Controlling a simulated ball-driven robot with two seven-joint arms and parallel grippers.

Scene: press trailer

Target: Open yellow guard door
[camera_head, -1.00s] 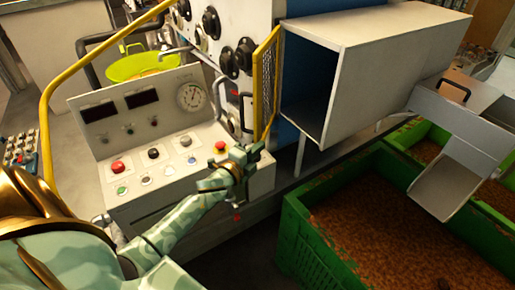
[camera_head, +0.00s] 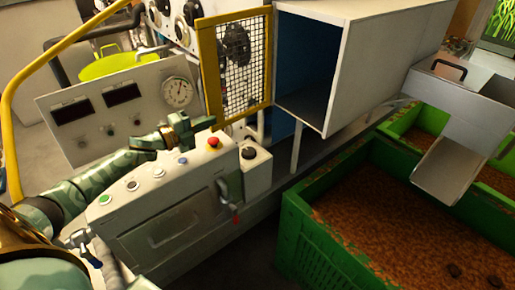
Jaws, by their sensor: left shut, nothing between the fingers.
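The yellow guard door (camera_head: 234,62), a yellow frame with dark wire mesh, stands swung out to the left of the white box-shaped housing (camera_head: 375,55). Its right edge meets the housing's left edge, and the dark opening of the housing is uncovered. My left gripper (camera_head: 183,131) is shut and empty above the control console, to the left of the door's lower left corner. It appears apart from the door, though depth is hard to judge. My left arm reaches across the console from the left. My right gripper is not in view.
A yellow rail (camera_head: 12,130) curves at left. Green crates (camera_head: 300,235) of brown pieces and a metal chute (camera_head: 450,170) stand at right.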

